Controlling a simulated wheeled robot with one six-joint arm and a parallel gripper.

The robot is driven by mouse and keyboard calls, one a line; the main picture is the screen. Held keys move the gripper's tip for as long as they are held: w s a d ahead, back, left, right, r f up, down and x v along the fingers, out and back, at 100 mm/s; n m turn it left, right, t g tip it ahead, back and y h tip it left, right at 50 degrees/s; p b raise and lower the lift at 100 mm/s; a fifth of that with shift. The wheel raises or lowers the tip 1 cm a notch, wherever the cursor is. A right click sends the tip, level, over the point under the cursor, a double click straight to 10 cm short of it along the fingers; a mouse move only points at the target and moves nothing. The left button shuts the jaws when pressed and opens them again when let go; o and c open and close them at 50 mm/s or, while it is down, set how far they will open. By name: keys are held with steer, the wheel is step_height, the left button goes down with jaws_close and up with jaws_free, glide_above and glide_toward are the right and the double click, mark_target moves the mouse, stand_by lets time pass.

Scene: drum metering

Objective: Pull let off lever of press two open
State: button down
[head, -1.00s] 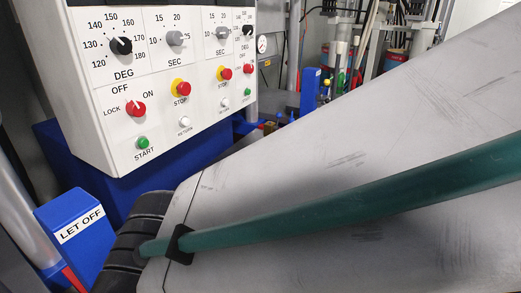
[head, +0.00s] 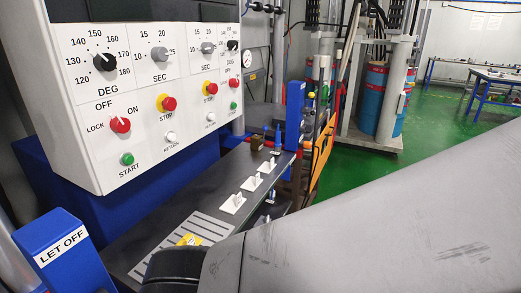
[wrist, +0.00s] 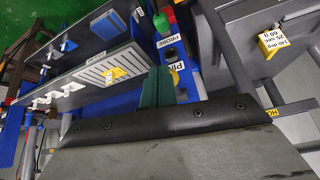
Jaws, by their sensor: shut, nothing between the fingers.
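A blue block with a white LET OFF label (head: 62,250) stands at the lower left of the head view. No lever of press two can be clearly made out on it, and its lower part is cut off by the picture edge. My gripper (wrist: 157,86) shows in the wrist view as two green fingers closed together, with nothing between them. It points towards a dark shelf and a blue part with a PRESS label (wrist: 172,41), apparently apart from both.
A white control panel (head: 140,150) with knobs and buttons hangs above a dark shelf (head: 150,245) holding white pieces (head: 250,183) and a yellow item (head: 190,240). A yellow tagged block (wrist: 272,42) is at right in the wrist view. Green floor (head: 350,180) is open beyond.

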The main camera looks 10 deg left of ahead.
steer(key=s+d+r, duration=0.2)
steer(key=d, duration=0.3)
steer(key=shift+d, duration=0.15)
stand_by(0.3)
steer(key=w+d+r+m+h, duration=0.1)
steer(key=w+d+m+h, duration=0.1)
steer(key=d, duration=1)
steer(key=w+d+r+m+g+h, duration=0.1)
steer(key=w+d+m, duration=0.3)
steer(key=d, duration=0.9)
steer(key=w+d+r+m+h, duration=0.1)
steer(key=d+m, duration=0.5)
steer(key=d, duration=0.6)
steer(key=w+h, duration=0.1)
steer(key=w, duration=0.1)
steer(key=shift+w+d+r+h, duration=0.3)
steer(key=shift+r, duration=0.05)
steer(key=shift+a, duration=0.15)
